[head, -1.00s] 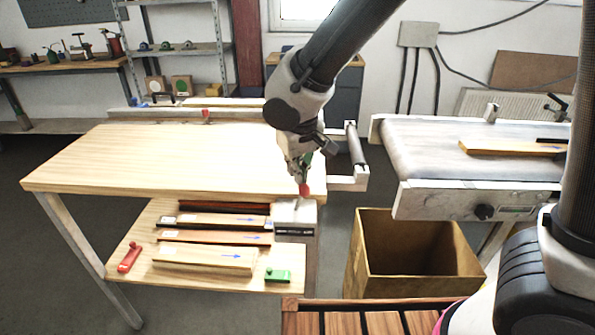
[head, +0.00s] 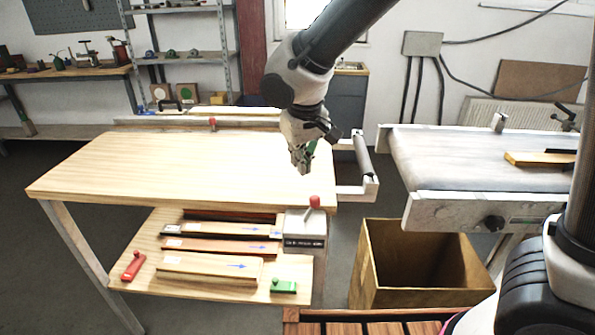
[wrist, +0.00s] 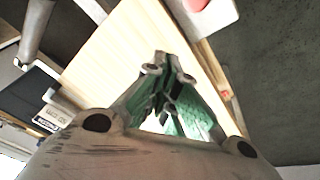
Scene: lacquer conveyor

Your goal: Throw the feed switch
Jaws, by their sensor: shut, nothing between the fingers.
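The feed switch is a grey box (head: 303,230) with a short lever ending in a red knob (head: 314,202), at the right front corner of the lower shelf. The lever leans slightly right in the head view. In the wrist view the red knob (wrist: 196,4) and part of the pale box (wrist: 212,18) show at the top edge. My gripper (head: 303,170) is shut and empty, with green inner pads. In the head view it appears above and slightly left of the knob, apart from it. The shut fingertips (wrist: 166,62) show in the wrist view.
The wooden table top (head: 150,165) is bare. Boards (head: 215,268), a red clamp (head: 133,265) and a green block (head: 284,286) lie on the lower shelf (head: 160,220). An open bin (head: 372,275) and a conveyor (head: 450,165) stand at right.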

